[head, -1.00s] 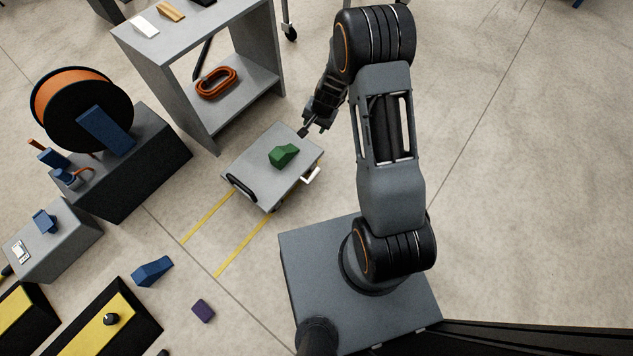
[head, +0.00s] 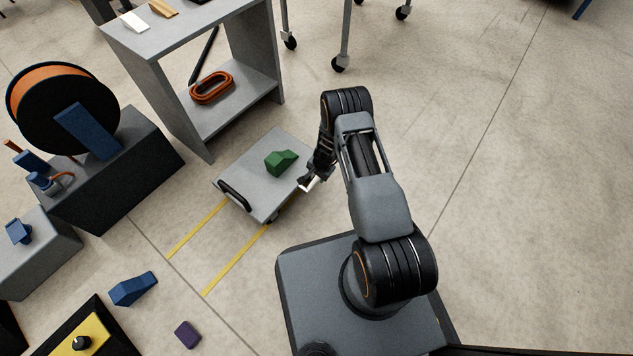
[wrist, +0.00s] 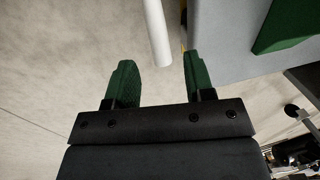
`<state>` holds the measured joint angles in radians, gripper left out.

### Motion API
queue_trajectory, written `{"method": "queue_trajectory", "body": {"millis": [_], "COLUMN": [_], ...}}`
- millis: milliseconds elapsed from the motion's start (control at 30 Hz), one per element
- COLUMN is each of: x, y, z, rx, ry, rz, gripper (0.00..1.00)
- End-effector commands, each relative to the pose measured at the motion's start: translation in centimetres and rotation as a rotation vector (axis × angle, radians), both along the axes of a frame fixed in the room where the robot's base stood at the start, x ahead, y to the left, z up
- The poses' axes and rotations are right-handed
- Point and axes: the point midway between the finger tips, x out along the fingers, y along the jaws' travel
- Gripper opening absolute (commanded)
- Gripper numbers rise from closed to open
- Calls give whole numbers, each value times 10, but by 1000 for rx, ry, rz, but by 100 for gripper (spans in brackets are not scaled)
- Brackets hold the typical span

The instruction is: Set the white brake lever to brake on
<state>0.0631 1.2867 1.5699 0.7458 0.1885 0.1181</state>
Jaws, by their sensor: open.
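The white brake lever (head: 310,186) is at the right side of the grey cart (head: 240,174), partly hidden by my gripper in the head view. In the wrist view the lever (wrist: 157,32) is a white bar whose near end shows between the tips of the two green fingers. My gripper (wrist: 157,72) is open, with gaps between the lever and both fingers and no visible contact. In the head view my gripper (head: 306,180) is right beside the lever. The lever's pivot is hidden.
A green block (head: 281,162) lies on the cart, which has a black handle (head: 234,195) at its front left. A grey shelf unit (head: 185,110) stands behind. Yellow floor lines (head: 236,258) run from the cart. The floor to the right is clear.

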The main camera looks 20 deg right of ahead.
Motion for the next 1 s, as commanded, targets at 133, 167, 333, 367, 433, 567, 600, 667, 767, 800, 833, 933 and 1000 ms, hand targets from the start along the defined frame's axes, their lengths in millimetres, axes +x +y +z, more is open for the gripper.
{"method": "queue_trajectory", "body": {"millis": [133,167,333,367,433,567,600,667,767,800,833,933,1000], "x": [3,4,6,7,7,7,7,7,7,7,7,7,7], "y": [3,4,6,6,6,6,6,6,6,6,6,6,6], "z": [-26,-29,-42,-43,-45,-47,-47,-46,-46,-46,-46,-46,-46], "rx": [0,0,1,1,1,1,1,1,1,1,1,1,1], "ry": [1,0,0,0,0,0,0,0,0,0,0,0,0], "rz": [1,2,1,1,1,1,1,1,1,1,1,1,1], "gripper": [48,48,48,48,48,48,48,48,48,46,43,33,26]}}
